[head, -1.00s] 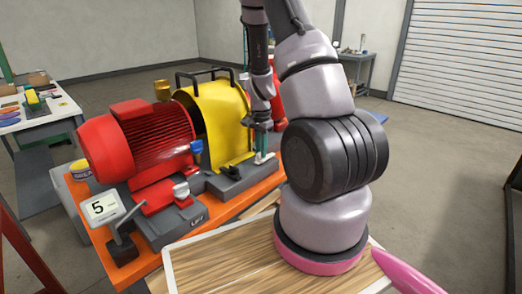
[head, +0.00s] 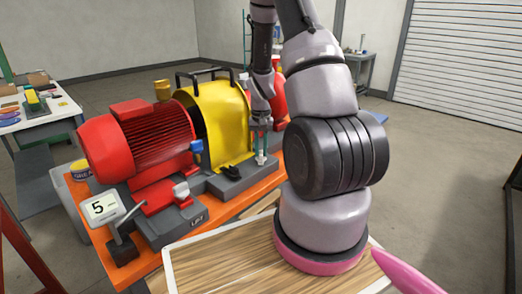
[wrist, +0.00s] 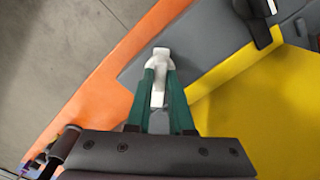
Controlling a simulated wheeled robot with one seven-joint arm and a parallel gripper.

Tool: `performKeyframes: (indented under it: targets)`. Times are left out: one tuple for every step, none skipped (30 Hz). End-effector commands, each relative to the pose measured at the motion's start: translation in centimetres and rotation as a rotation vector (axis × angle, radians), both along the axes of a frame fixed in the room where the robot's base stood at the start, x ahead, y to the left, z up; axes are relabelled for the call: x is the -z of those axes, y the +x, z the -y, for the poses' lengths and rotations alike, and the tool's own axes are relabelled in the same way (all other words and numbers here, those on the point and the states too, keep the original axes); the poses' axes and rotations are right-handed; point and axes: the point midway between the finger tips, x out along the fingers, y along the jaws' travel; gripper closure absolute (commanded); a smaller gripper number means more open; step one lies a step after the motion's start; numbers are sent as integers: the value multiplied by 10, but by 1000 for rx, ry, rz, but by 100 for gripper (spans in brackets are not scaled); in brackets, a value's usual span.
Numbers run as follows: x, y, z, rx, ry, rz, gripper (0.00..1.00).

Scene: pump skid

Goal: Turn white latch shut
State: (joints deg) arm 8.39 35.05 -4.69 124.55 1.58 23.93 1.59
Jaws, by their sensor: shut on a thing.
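The white latch (wrist: 161,58) sits on the grey base plate beside the yellow guard. In the wrist view its head shows just beyond my fingertips and its lower part runs down between them. My gripper (wrist: 160,82) has green fingers, one on each side of the latch, and is shut on it. In the head view my gripper (head: 261,143) points down at the right end of the skid, and the small white latch (head: 261,158) shows at its tips. The hidden part of the latch lies between the fingers.
The yellow guard (head: 222,118) stands close to the left of my gripper, with the red motor (head: 135,143) further left. A black part (wrist: 258,22) rises from the grey plate near the latch. The orange skid (wrist: 92,92) borders open floor.

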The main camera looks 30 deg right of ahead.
Motion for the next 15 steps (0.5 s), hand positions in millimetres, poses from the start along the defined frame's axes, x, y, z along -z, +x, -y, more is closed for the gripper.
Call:
performKeyframes:
  targets:
    - [-1,1,0,-42,0,4,100]
    - [-1,1,0,-71,0,4,100]
    - [-1,1,0,-109,0,3,100]
    - [-1,1,0,-136,0,3,100]
    - [-1,1,0,-166,0,3,100]
    - [-1,1,0,-204,0,3,100]
    - [-1,1,0,-232,1,4,100]
    - [-1,1,1,-261,0,3,100]
    - [-1,1,1,-298,0,3,100]
    - [-1,1,0,-327,0,3,100]
    - [-1,1,0,-357,0,3,100]
    - [-1,1,0,-392,0,3,100]
    - [-1,1,1,-419,0,3,100]
    - [-1,1,1,-447,0,3,100]
    - [-1,1,0,-482,0,3,100]
